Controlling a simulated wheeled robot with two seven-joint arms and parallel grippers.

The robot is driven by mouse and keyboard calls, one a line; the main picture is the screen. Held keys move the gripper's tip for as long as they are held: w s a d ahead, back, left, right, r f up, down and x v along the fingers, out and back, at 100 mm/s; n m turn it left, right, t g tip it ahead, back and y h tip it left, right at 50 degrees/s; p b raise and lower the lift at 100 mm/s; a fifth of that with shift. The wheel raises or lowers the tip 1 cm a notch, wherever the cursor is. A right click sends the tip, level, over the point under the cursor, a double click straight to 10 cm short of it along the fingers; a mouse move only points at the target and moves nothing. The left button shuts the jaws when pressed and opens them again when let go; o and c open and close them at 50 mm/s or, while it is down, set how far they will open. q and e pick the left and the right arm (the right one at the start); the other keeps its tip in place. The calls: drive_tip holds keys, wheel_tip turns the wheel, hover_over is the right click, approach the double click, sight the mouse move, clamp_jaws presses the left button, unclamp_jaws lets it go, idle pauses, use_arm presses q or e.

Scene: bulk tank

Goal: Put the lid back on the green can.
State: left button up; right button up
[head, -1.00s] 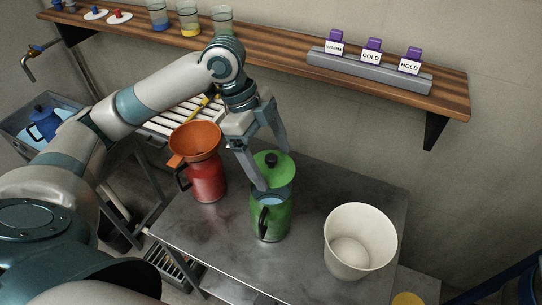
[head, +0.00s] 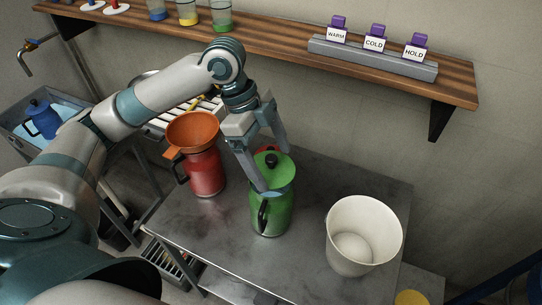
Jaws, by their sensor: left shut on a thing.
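The green can (head: 274,219) stands upright on the grey metal table, its black handle toward the front. The green lid (head: 283,173) with a black knob is just above the can's mouth. A sliver of pale blue shows between the lid's front edge and the can, so the lid is not flush. My left gripper (head: 274,172) comes from above and is shut on the lid, one finger at its front left and one at its back right. Contact at the far rim is hidden. My right gripper is not in view.
A red can (head: 206,174) with an orange funnel (head: 193,131) stands close on the left. A white bucket (head: 351,262) stands on the right. A red thing, mostly hidden, lies behind the lid. A wooden shelf (head: 280,52) runs along the wall. The table's back right is clear.

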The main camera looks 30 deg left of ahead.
use_arm(q)
drive_tip(key=shift+f, duration=1.45)
drive_tip(key=o, duration=0.9)
drive_tip(key=b+v, duration=0.2)
drive_tip(key=v, duration=1.5)
drive_tip(key=shift+s+r+b, duration=0.1)
drive_tip(key=shift+r+b, duration=0.15)
drive_tip(key=shift+b, duration=0.15)
